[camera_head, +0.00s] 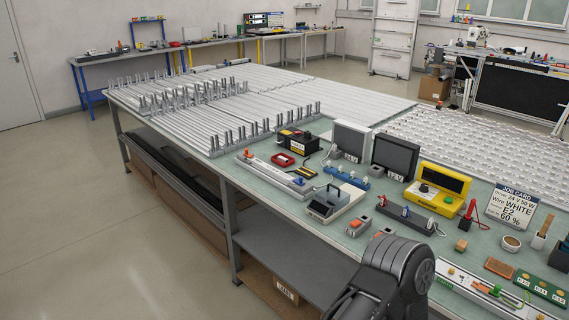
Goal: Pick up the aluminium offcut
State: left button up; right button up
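I cannot single out the aluminium offcut with certainty. A long pale metal bar (268,175) with small blue and orange parts on it lies near the front left edge of the bench. A pale strip (462,283) with small coloured parts lies at the front right. Many long silver profiles lie in rows on the left and back of the bench. A dark grey link of my arm rises at the bottom, in front of the bench edge. Neither gripper's fingers are visible.
Below is a grey shelf (290,258). The floor (90,220) to the left is clear.

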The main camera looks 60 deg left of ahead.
aim_at(283, 160)
jog(key=j+u, duration=0.1)
jog(key=u, duration=0.25)
jog(key=j+u, duration=0.1)
jog(key=u, duration=0.2)
jog(key=i+j+u, duration=0.3)
jog(key=j, duration=0.3)
jog(key=i+j+u, duration=0.25)
jog(key=j, duration=0.3)
jog(key=i+j+u, duration=0.3)
jog(key=i+j, duration=0.7)
jog(key=j, duration=0.1)
